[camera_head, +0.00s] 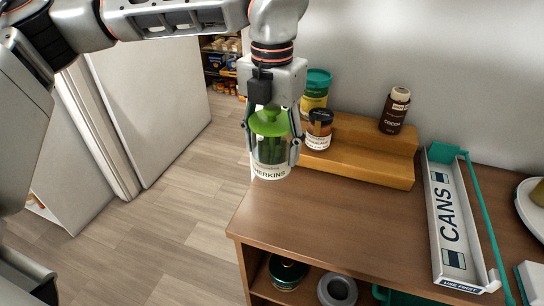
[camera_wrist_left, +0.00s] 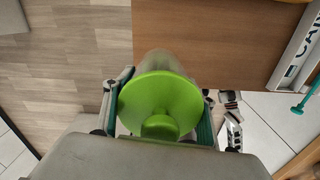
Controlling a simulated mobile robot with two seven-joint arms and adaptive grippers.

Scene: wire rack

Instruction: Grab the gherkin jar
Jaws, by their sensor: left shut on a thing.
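The gherkin jar (camera_head: 271,172) is a clear jar with a green lid, a white label and dark green gherkins inside. My left gripper (camera_head: 272,150) points down with its fingers on both sides of the jar and is shut on it. The jar is upright at the left edge of the wooden counter (camera_head: 330,225); whether its base touches the counter cannot be told. In the left wrist view the jar's round green lid (camera_wrist_left: 160,103) fills the space between the fingers (camera_wrist_left: 160,110).
A wooden step (camera_head: 365,165) behind the jar holds a dark-lidded jar (camera_head: 318,130), a teal-lidded yellow jar (camera_head: 315,90) and a brown cocoa bottle (camera_head: 395,110). A CANS tray (camera_head: 447,215) stands right. The counter's middle is clear. Open floor lies left.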

